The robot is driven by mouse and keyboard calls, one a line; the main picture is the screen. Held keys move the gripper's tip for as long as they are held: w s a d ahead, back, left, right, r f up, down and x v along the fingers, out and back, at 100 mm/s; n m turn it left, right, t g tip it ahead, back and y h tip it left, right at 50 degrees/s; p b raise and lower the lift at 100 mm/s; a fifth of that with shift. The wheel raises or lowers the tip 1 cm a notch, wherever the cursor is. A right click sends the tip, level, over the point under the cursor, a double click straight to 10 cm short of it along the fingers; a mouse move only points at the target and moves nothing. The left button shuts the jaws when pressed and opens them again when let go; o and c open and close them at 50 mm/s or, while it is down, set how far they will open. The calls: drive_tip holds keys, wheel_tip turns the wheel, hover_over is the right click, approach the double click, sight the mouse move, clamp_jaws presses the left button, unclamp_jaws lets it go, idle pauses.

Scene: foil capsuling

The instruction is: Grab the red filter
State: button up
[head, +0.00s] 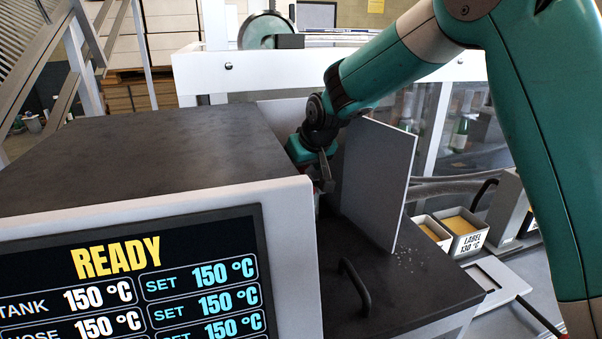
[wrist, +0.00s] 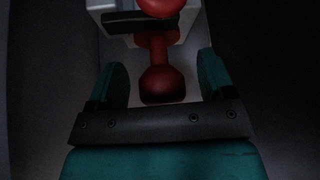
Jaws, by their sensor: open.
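The red filter (wrist: 160,80) shows in the wrist view as a narrow red stem with a wider rounded end. A second rounded red part (wrist: 160,7) is at the top edge, beyond a dark bar; I cannot tell whether it belongs to the filter. My gripper (wrist: 163,75) is open, with one teal finger on each side of the red stem and visible gaps to both. I cannot tell how deep the stem sits between the fingers. In the head view my gripper (head: 322,183) reaches down behind the machine's dark top, and the filter is hidden there.
The machine (head: 160,150) with its READY screen (head: 130,280) stands left of my gripper. An upright grey panel (head: 380,180) is close on the right. A black handle (head: 355,285) sits on the dark lid in front. Bins of yellow material (head: 462,226) stand further right.

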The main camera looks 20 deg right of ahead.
drive_tip(key=c, duration=1)
drive_tip(key=shift+r, duration=0.1)
drive_tip(key=shift+c, duration=0.2)
